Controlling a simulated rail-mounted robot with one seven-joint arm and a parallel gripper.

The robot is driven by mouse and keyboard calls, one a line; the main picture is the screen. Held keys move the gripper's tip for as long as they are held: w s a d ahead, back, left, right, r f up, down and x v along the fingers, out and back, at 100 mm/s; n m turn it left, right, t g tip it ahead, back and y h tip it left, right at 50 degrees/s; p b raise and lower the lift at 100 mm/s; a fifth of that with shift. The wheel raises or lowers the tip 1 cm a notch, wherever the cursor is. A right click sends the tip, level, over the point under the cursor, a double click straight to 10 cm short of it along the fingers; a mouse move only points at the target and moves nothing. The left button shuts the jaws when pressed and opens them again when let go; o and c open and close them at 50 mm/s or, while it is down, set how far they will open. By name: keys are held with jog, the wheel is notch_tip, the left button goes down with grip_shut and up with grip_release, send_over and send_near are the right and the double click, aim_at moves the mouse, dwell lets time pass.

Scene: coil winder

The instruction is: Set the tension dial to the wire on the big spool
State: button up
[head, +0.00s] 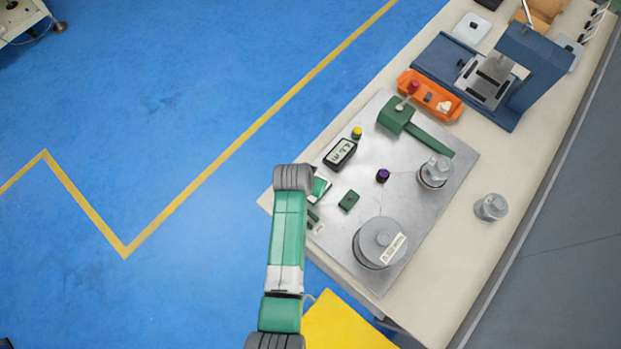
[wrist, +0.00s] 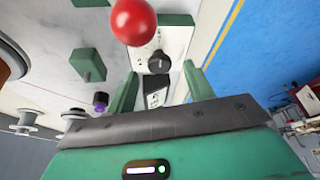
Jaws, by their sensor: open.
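The big spool (head: 378,243) is grey and stands at the lower end of the metal plate in the head view. Its white label (head: 393,248) is too small to read. A dark round dial (wrist: 159,62) sits on a white panel (wrist: 141,55) in the wrist view, probably the tension dial. My gripper (wrist: 161,80) is open, its green fingers to either side of and short of the dial, with no contact visible. My arm hides the gripper and the dial in the head view. A rounded brown-rimmed part at the left edge of the wrist view is cut off.
A red ball (wrist: 133,20) is close beside the dial. A purple knob (head: 383,175), green block (head: 348,200), digital display (head: 340,152) and small spool (head: 434,173) stand on the plate. Another spool (head: 490,208) and an orange tray (head: 430,96) are on the bench.

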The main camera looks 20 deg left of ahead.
jog(key=v, duration=0.6)
jog(key=shift+p, duration=0.35)
jog(key=shift+f, duration=0.1)
